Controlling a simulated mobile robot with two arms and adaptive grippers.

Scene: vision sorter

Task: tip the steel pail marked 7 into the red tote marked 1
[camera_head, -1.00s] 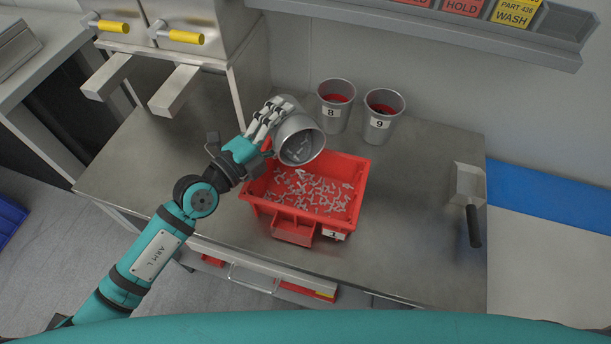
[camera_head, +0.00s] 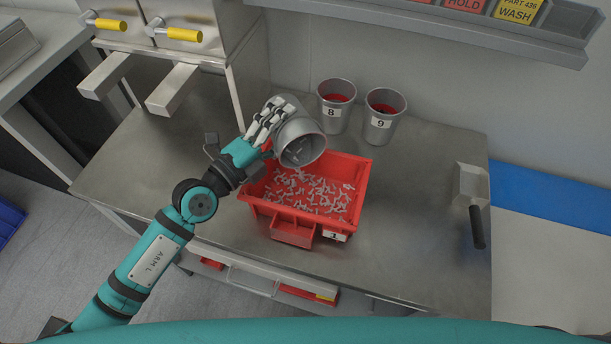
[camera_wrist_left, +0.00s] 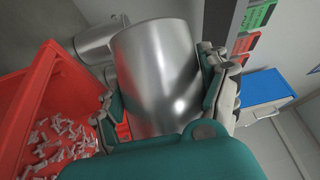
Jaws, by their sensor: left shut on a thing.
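My left gripper (camera_head: 262,128) is shut on a steel pail (camera_head: 301,142), holding it tilted over the back left part of the red tote. The pail's mouth faces forward and down to the right, and a few grey pieces show inside it. Its number is not visible. The red tote (camera_head: 291,235) marked 1 stands on the steel bench with many small grey pieces spread over its floor. In the left wrist view the pail (camera_wrist_left: 155,75) lies between the fingers, with the tote (camera_wrist_left: 30,95) at the left. My right gripper is not in view.
Pails marked 8 (camera_head: 335,112) and 9 (camera_head: 383,120) stand upright behind the tote, with red inside. A scoop (camera_head: 470,190) with a dark handle lies at the bench's right. Bench (camera_head: 415,220) between tote and scoop is clear. A cabinet (camera_head: 190,60) stands at the back left.

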